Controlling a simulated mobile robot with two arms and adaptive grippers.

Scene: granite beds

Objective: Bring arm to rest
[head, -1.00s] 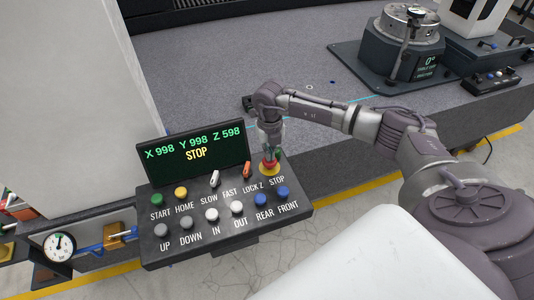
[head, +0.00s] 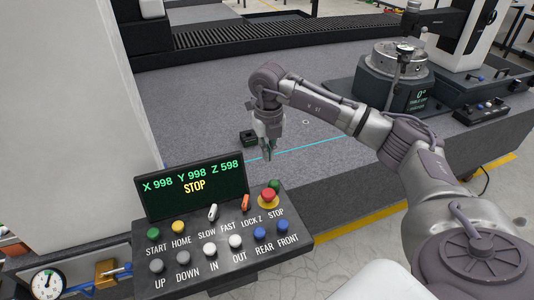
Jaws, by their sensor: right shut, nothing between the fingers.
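My right arm (head: 345,118) reaches in from the right over the granite bed. My right gripper (head: 266,155) points down, shut and empty, above and behind the control panel and apart from it. The red stop button (head: 269,195) sits on its yellow collar at the panel's upper right, and nothing touches it. The panel (head: 222,260) has several coloured buttons and two switches. Its display (head: 190,187) reads X 998 Y 998 Z 598 and STOP. My left gripper is not in view.
The granite bed (head: 210,100) fills the middle, with a small black block (head: 248,137) on it. A rotary table (head: 398,78) stands at the right, near a small black control box (head: 480,111). A round dial gauge (head: 48,283) is at the lower left. A tall pale column (head: 70,120) stands at the left.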

